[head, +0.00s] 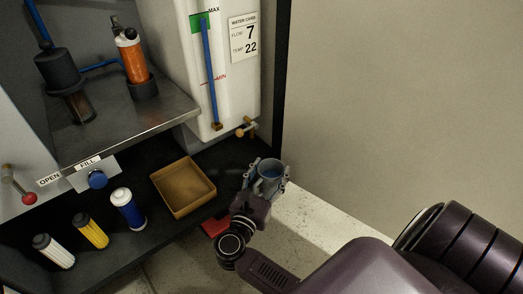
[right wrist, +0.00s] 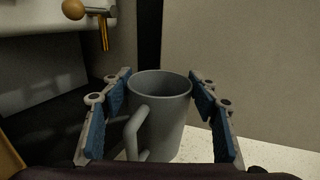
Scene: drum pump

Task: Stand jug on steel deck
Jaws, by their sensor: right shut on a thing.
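The grey jug (head: 268,181) is upright between the fingers of my right gripper (head: 267,170), which is shut on it. In the right wrist view, the jug (right wrist: 168,112) shows its open rim and a handle at its front left, with a blue-padded finger on each side. The steel deck (head: 168,113) is at the upper left of the head view, apart from the jug and higher up the picture. A dark pump fitting and an orange cylinder stand on it. My left gripper is not in view.
A tan tray (head: 183,188) and white, yellow and blue cartridges (head: 128,210) are on the black shelf below. The deck's front right part is bare.

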